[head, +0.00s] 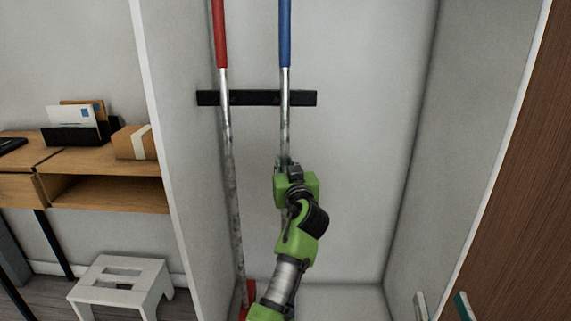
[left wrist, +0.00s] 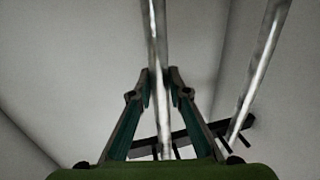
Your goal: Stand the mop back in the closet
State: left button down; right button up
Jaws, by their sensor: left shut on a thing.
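The mop (head: 285,45) is a blue-handled pole with a metal shaft, upright inside the closet (head: 365,130). I take it as the mop, but its lower end is hidden behind my left arm. My left gripper (head: 287,163) is shut on the metal shaft below the black wall rack (head: 245,98). In the left wrist view the fingers (left wrist: 160,85) close around the shaft (left wrist: 156,30). The shaft passes in front of the rack; I cannot tell whether it is seated there. My right gripper (head: 441,297) shows only its two spread fingertips at the bottom edge, open and empty.
A red-handled pole (head: 220,35) stands at the rack's left end, close to the closet's left wall. A wooden desk (head: 105,165) with a small box (head: 134,142) and a white stool (head: 122,280) are outside to the left. The closet's right side is clear.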

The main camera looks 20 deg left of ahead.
pick_arm(q)
jog(key=shift+r, duration=0.25)
jog(key=c, duration=1.8)
grip_release()
jog(key=shift+c, duration=0.2)
jog(key=shift+f, duration=0.1)
